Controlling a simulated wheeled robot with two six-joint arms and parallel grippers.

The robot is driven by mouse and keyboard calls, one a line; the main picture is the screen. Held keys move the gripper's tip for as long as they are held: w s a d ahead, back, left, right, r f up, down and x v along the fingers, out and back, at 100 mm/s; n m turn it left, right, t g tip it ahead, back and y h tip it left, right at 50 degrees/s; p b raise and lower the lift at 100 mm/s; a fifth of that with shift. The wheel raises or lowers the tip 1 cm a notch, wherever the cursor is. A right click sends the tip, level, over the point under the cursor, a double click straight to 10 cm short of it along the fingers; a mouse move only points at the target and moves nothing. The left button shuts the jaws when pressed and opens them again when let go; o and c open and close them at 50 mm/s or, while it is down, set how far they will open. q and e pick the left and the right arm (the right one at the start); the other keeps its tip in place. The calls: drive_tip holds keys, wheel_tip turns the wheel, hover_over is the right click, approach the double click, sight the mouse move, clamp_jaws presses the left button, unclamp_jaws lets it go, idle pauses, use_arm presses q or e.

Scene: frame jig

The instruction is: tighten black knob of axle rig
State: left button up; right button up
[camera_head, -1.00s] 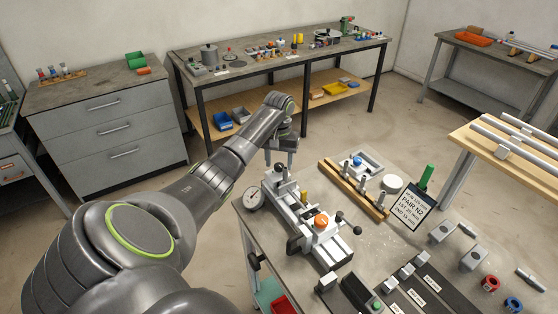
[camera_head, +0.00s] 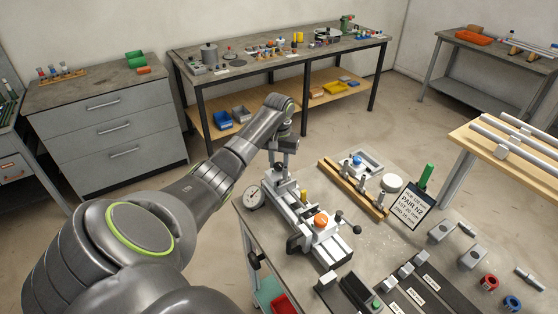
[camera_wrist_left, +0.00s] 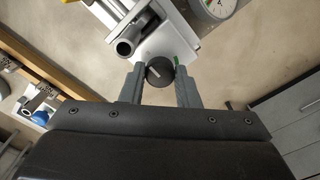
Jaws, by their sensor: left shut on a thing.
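My left gripper (camera_head: 281,176) reaches down at the rig's far end. In the left wrist view, the round black knob (camera_wrist_left: 160,71) with a light line on its face sits between the two fingertips of my left gripper (camera_wrist_left: 160,78), which is shut on it. The knob is at the edge of the rig's pale body (camera_wrist_left: 172,42). My right gripper is not in view.
A wooden rack with pegs (camera_head: 343,190) and a sign reading PAIR N2 (camera_head: 410,207) stand right of the rig. A white round part (camera_head: 391,183) is close by. Black labelled strips and grey blocks (camera_head: 441,231) fill the near right of the table.

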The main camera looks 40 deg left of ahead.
use_arm(q)
drive_tip(key=shift+r+m+p, duration=0.2)
drive_tip(key=shift+m+p, duration=0.55)
drive_tip(key=shift+m, duration=0.15)
drive_tip(key=m+p, duration=0.1)
drive_tip(key=m, duration=0.1)
drive_tip(key=shift+m+p, duration=0.3)
drive_tip(key=shift+p, duration=0.1)
drive_tip(key=m+p, duration=0.1)
drive_tip(key=m, duration=0.1)
drive_tip(key=shift+m, duration=0.3)
drive_tip(key=m+p, duration=0.1)
drive_tip(key=m, duration=0.2)
drive_tip(key=shift+w+m, duration=0.1)
drive_tip(key=shift+m, duration=0.2)
drive_tip(key=m+p, duration=0.1)
drive_tip(key=m, duration=0.4)
drive_tip(key=shift+m, duration=0.3)
drive_tip(key=m, duration=0.5)
drive_tip(key=shift+f+m, duration=0.1)
drive_tip(key=shift+m, duration=0.2)
drive_tip(key=o, duration=1)
